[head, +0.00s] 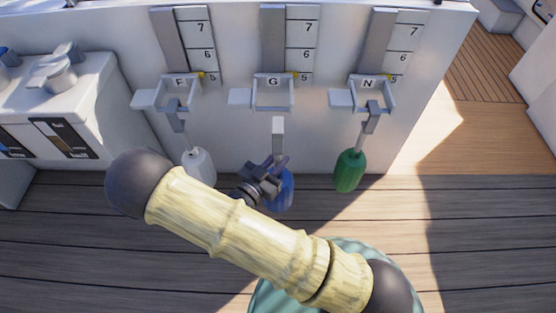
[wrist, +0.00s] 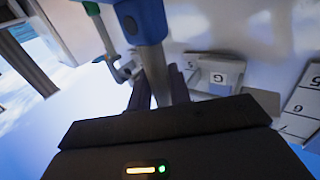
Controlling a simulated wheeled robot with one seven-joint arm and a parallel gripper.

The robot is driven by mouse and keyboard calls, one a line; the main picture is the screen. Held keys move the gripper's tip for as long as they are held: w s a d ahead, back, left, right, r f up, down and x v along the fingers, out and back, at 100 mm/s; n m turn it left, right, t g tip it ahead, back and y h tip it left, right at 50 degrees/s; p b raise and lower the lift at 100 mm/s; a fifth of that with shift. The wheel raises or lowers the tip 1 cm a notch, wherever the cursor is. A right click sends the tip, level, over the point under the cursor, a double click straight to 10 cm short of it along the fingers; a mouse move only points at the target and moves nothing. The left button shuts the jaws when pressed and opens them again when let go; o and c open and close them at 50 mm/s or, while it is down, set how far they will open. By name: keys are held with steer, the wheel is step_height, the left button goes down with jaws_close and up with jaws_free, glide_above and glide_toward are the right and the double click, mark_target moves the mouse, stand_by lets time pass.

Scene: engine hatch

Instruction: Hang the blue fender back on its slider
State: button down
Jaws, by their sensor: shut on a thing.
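The blue fender (head: 283,190) is low in front of the white wall, below the slider marked G (head: 273,94). Its grey stem (head: 278,138) points up, and its top shows just under the G bracket, apparently apart from it. My gripper (head: 268,174) is shut on the fender and partly covers it. In the wrist view the blue fender (wrist: 143,20) is at the top, and its grey stem (wrist: 157,72) runs between my fingers (wrist: 155,90). The G slider (wrist: 222,77) is to the right there. How far the stem is from the bracket in depth is unclear.
A white fender (head: 198,165) hangs from slider F (head: 180,94) on the left, and a green fender (head: 349,172) from slider N (head: 369,94) on the right. A white cabinet (head: 60,110) stands left.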

steer(key=shift+w, duration=0.2)
steer(key=w+f+b, duration=0.3)
steer(key=w+b, duration=0.1)
steer(key=w, duration=0.5)
steer(key=shift+w+d, duration=0.15)
steer(key=shift+w, duration=0.15)
stand_by(1.4)
steer(key=c, duration=1.2)
jaws_free()
